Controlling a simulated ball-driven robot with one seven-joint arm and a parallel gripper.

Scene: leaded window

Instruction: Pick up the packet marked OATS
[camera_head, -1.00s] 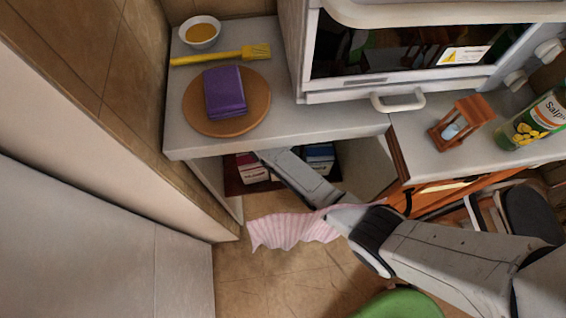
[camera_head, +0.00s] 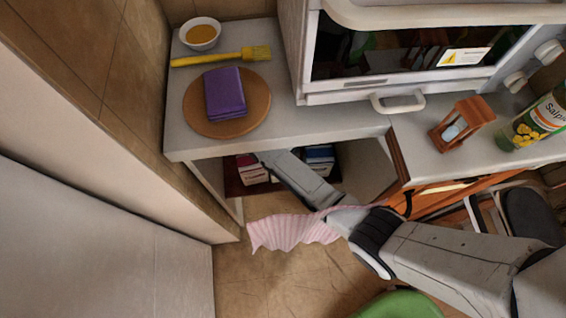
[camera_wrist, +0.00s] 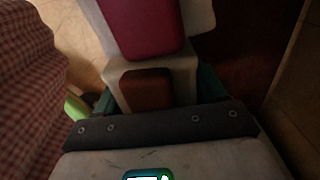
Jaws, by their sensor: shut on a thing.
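My gripper (camera_wrist: 155,92) reaches into the open compartment under the left counter; its fingertips are hidden by the counter edge in the head view. In the wrist view its teal fingers are shut on a pale packet (camera_wrist: 183,84) with a brown patch facing me. No lettering on that packet can be read. A pale packet with a crimson panel (camera_wrist: 142,25) stands just beyond it. In the head view a red-and-white packet (camera_head: 252,169) is left of my arm and blue-and-white packets (camera_head: 319,158) are right of it. I cannot tell from their labels which is OATS.
The counter slab (camera_head: 290,127) is close above my arm. A pink striped cloth (camera_head: 290,230) hangs below the compartment. A purple packet (camera_head: 225,92) on a round board (camera_head: 257,112), a brush (camera_head: 222,56) and a bowl (camera_head: 200,34) stand on top. A green object (camera_head: 400,304) is low.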

